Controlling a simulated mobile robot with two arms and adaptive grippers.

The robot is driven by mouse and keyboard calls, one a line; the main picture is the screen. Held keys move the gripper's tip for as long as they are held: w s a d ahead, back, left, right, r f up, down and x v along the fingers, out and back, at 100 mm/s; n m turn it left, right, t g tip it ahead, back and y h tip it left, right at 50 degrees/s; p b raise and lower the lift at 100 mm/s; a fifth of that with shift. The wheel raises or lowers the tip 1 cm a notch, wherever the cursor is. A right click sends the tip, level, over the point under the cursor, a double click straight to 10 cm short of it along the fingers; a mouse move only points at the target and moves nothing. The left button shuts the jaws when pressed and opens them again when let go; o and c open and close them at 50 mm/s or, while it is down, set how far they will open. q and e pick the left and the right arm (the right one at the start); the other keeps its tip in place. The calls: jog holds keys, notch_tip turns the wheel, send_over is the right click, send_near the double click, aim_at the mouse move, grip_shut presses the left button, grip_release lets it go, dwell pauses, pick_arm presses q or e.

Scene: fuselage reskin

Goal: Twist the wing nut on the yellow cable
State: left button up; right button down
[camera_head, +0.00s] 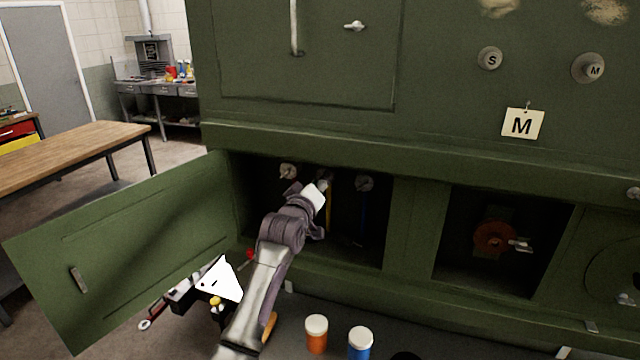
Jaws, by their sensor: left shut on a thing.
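The yellow cable (329,218) hangs inside the open left compartment of the green fuselage panel. My left arm reaches into this compartment from below. My left gripper (324,183) is at the top of the yellow cable and shut on the wing nut there. The gripper hides most of that wing nut, so its angle cannot be told. Another wing nut (288,171) shows to the left, and one (365,183) to the right above a dark blue cable (363,220). My right gripper is not in view.
The compartment's green door (130,250) stands open at left. A second compartment at right holds an orange-brown reel (494,238). An orange bottle (316,335) and a blue bottle (360,343) stand below. A wooden table (70,155) is at far left.

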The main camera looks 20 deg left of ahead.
pick_arm(q)
jog(key=shift+m, duration=13.3)
jog(key=shift+f+m, duration=0.1)
jog(key=shift+m, duration=0.2)
